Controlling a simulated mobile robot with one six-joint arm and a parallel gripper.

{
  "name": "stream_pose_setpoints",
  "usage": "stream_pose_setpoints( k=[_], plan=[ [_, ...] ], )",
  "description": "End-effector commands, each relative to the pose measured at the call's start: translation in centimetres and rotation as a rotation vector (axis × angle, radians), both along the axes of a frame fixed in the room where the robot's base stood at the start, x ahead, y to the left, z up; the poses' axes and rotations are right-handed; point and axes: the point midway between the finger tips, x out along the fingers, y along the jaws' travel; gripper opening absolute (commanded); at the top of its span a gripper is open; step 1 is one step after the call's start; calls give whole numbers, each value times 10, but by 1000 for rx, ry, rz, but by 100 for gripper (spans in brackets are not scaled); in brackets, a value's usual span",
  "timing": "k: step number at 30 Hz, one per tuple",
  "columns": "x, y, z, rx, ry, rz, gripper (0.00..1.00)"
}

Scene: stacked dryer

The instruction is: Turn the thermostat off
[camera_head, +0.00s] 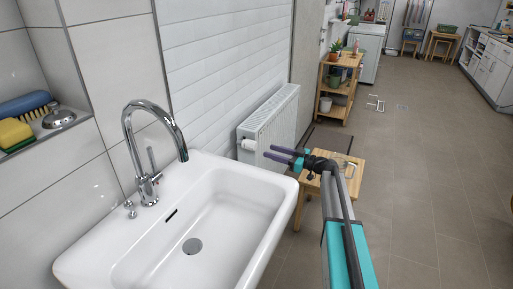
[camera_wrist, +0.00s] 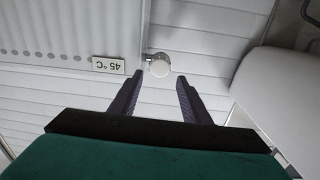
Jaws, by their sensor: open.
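The thermostat is a white round knob (camera_head: 248,144) at the near lower corner of the white radiator (camera_head: 273,118) on the wall. In the wrist view the knob (camera_wrist: 159,68) shows end-on, attached by a short metal fitting at the radiator's corner. A label reading 45 °C (camera_wrist: 108,64) appears upside down beside it. My gripper (camera_head: 271,154) is open and empty, its dark fingers pointing left at the knob. In the wrist view the knob appears between the two fingertips of my gripper (camera_wrist: 160,77); I cannot tell how far beyond them it is.
A white sink (camera_head: 215,205) with a chrome tap (camera_head: 148,150) stands at the left, near the arm; its edge (camera_wrist: 270,85) shows right in the wrist view. A wooden stool (camera_head: 345,180) is behind my gripper. A wooden shelf (camera_head: 345,83) stands beyond. Floor (camera_head: 420,170) at the right is open.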

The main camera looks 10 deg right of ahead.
Motion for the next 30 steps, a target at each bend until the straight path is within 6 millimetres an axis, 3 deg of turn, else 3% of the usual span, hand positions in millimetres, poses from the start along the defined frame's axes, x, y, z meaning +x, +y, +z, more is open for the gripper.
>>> stream_pose_setpoints(
  k=[15, 30],
  plan=[
    [44, 55, 1, 1, -1, 0, 43],
    [51, 65, 0, 0, 0, -1, 43]
  ],
)
